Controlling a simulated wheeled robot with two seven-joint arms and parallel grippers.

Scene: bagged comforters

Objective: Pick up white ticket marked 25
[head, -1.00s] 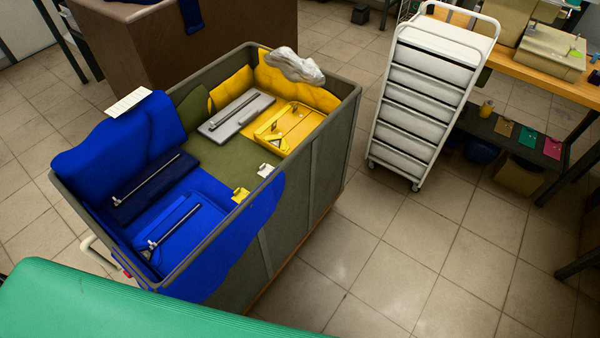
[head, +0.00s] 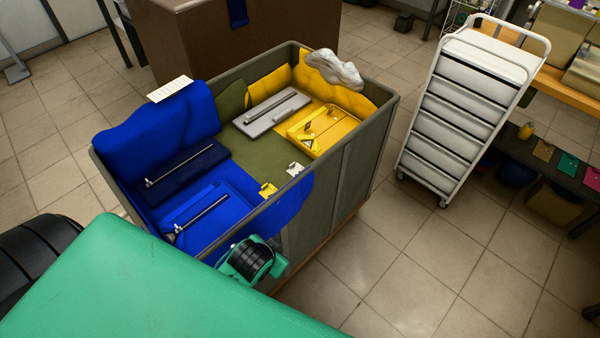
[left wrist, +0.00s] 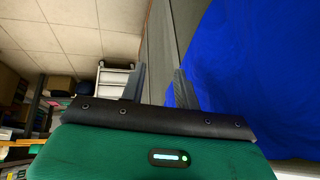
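A white card with faint print (head: 170,89) lies on top of the blue bagged comforter (head: 155,125). No number can be read on any of them. My left gripper (left wrist: 158,84) shows in the left wrist view with its two fingers apart and nothing between them. Blue material (left wrist: 245,75) fills the right of that view. Gripper fingers do not show in the head view. My right gripper is not in view.
A white drawer cart (head: 462,110) stands right. Tiled floor between them is clear.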

